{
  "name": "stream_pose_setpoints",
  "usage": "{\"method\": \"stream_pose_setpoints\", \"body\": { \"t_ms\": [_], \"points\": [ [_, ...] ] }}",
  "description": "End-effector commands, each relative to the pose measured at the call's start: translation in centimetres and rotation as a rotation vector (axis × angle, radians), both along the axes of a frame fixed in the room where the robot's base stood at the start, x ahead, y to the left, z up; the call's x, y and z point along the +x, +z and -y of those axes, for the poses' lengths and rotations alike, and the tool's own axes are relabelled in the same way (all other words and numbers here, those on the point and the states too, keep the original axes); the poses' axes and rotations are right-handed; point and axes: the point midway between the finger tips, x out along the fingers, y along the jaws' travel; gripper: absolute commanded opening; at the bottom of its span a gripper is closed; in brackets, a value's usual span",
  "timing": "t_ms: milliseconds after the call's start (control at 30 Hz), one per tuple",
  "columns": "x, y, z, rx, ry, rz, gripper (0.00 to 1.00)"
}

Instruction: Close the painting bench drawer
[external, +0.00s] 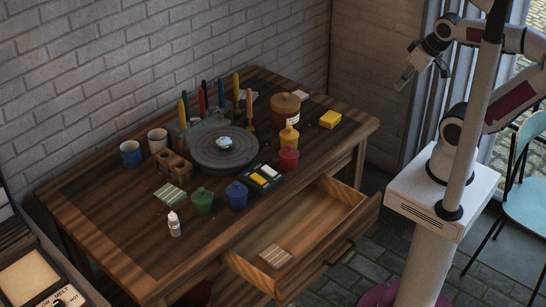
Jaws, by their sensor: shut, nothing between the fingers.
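The painting bench (110,245) is a dark wooden table against the brick wall. Its drawer (317,237) is pulled out toward the lower right, with its front panel (345,240) well clear of the bench. A small striped pale piece (275,256) lies inside, near the drawer's left end. My gripper (402,80) is at the upper right, in the air beyond the bench's right end and apart from the drawer. It is shut and empty.
A teal chair (525,205) is at the right. Floor before the drawer looks clear.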

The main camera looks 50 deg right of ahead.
Motion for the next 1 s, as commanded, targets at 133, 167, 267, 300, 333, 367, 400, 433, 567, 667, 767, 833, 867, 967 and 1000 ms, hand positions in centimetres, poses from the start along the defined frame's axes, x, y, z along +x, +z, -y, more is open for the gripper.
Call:
{"method": "stream_pose_setpoints", "body": {
  "t_ms": [133,167,267,300,333,367,400,433,567,667,767,833,867,967,1000],
  "points": [
    [0.0,-0.4,-1.2,-0.001,0.052,-0.018,0.00],
    [0.1,-0.6,-1.5,-0.001,0.067,-0.025,0.00],
    [0.1,-1.2,-2.7,-0.005,0.119,-0.055,0.00],
    [0.1,-1.6,-3.2,-0.006,0.143,-0.070,0.00],
    [0.1,-1.8,-3.7,-0.008,0.161,-0.080,0.00],
    [0.0,-2.0,-4.1,-0.010,0.179,-0.092,0.00],
    [0.0,-2.3,-4.6,-0.014,0.204,-0.106,0.00],
    [0.0,-2.6,-5.1,-0.016,0.222,-0.117,0.00],
    [-0.1,-3.5,-6.8,-0.033,0.300,-0.162,0.00],
    [-0.2,-4.3,-8.1,-0.053,0.363,-0.197,0.00],
    [-0.3,-5.1,-9.3,-0.079,0.427,-0.228,0.00],
    [-0.4,-5.6,-10.2,-0.099,0.470,-0.249,0.00],
    [-0.5,-5.9,-10.6,-0.108,0.491,-0.257,0.00],
    [-0.6,-6.6,-11.8,-0.141,0.560,-0.281,0.00],
    [-0.7,-6.9,-12.3,-0.156,0.588,-0.290,0.00]
  ]
}}
